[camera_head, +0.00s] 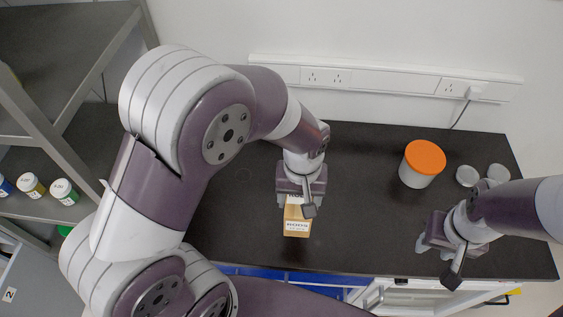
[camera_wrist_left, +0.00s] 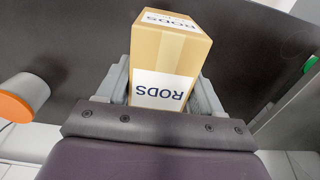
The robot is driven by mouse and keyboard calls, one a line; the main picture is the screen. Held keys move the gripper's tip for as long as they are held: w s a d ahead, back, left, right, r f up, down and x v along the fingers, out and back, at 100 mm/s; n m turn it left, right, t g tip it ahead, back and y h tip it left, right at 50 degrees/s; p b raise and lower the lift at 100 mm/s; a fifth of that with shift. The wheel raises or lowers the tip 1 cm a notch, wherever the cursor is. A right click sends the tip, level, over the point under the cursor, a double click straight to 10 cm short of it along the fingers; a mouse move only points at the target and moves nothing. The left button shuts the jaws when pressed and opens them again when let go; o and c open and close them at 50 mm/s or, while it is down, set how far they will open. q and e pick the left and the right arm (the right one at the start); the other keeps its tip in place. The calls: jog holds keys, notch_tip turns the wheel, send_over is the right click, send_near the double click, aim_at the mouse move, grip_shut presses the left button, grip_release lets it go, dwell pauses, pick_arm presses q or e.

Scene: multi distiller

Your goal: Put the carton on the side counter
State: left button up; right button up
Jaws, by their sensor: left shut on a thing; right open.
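The carton (camera_head: 297,222) is a small tan box with white labels. It also shows in the left wrist view (camera_wrist_left: 178,57), where the labels read RODS. My left gripper (camera_head: 297,202) is shut on it, with one finger along each side. The carton is over the dark counter (camera_head: 355,215); whether it touches the surface I cannot tell. The gripper hides its far end in the head view. My right gripper (camera_head: 438,259) is open and empty over the counter's front right part.
A white tub with an orange lid (camera_head: 423,163) and small pale round pieces (camera_head: 467,176) stand at the counter's right. A grey shelf (camera_head: 55,130) with small lidded jars (camera_head: 64,191) is at the left. The counter between carton and tub is clear.

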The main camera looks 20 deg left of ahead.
pick_arm(q)
jog(key=a, duration=0.1)
jog(key=a+f, duration=0.1)
jog(key=w+a+p, duration=0.1)
jog(key=shift+w+a+f, duration=0.1)
jog(key=shift+a+f, duration=0.05)
jog(key=shift+f, duration=0.25)
jog(key=w+a+f, duration=0.1)
jog(key=f, duration=0.1)
jog(key=w+a+f+p, duration=0.1)
jog(key=w+f, duration=0.1)
jog(key=f, duration=0.1)
jog(key=w+a+f+p, duration=0.1)
jog(key=w+a+f, duration=0.1)
jog(key=shift+w+a+f, duration=0.1)
jog(key=shift+w+f, duration=0.1)
jog(key=shift+f, duration=0.2)
jog(key=shift+w+f, duration=0.3)
jog(key=shift+f, duration=0.1)
jog(key=shift+s, duration=0.1)
pick_arm(e)
jog(key=r, duration=0.1)
jog(key=s+r, duration=0.1)
jog(key=r, duration=0.1)
jog(key=shift+s+r, duration=0.3)
jog(key=shift+r, duration=0.05)
